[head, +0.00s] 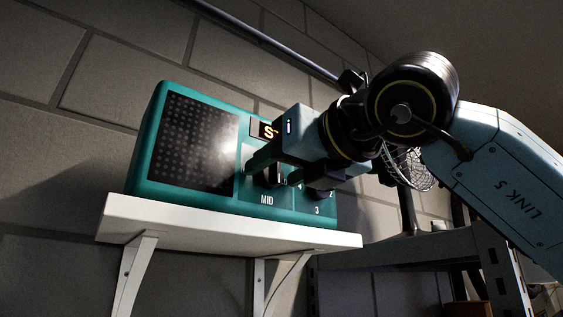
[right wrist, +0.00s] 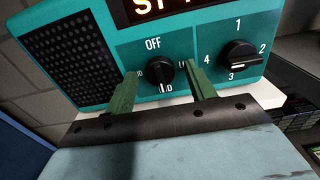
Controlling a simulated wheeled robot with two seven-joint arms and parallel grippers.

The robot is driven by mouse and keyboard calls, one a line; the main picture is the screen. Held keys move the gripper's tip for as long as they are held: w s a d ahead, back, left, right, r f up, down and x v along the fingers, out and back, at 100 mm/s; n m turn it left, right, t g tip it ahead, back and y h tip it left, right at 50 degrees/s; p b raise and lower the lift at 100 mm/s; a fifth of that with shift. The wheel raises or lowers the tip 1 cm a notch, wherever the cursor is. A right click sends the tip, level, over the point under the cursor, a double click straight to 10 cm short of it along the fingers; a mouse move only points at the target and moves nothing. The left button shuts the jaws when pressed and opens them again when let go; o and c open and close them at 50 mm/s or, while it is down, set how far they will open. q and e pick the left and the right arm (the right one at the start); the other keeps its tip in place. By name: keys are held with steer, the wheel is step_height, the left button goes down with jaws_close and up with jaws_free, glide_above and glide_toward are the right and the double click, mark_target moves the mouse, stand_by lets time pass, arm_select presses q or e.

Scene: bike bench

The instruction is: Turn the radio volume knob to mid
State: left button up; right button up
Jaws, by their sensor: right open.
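A teal radio (head: 190,200) stands on a wall shelf in the head view. Its volume knob (right wrist: 158,73) is black, with OFF printed above it in the right wrist view. The knob's white mark points down, toward the MID label, which is partly covered there but readable in the head view (head: 267,199). My right gripper (right wrist: 160,75) is open, with one green finger on each side of the knob. Small gaps seem to show between fingers and knob. In the head view my right gripper (head: 274,170) is at the radio's front and partly hides the knob. My left gripper is not in view.
A second black knob (right wrist: 238,53), numbered 1 to 4, sits right of the volume knob, close to the right finger. The white shelf (head: 230,233) lies under the radio. Metal shelving (head: 420,248) stands at the lower right. A brick wall is behind.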

steer(key=c, duration=0.9)
steer(key=shift+n+b, duration=0.35)
steer(key=shift+n, duration=0.15)
steer(key=shift+c, duration=0.4)
steer(key=o, duration=1)
steer(key=b+v, duration=0.3)
steer(key=v, duration=1)
steer(key=shift+s+d, duration=0.15)
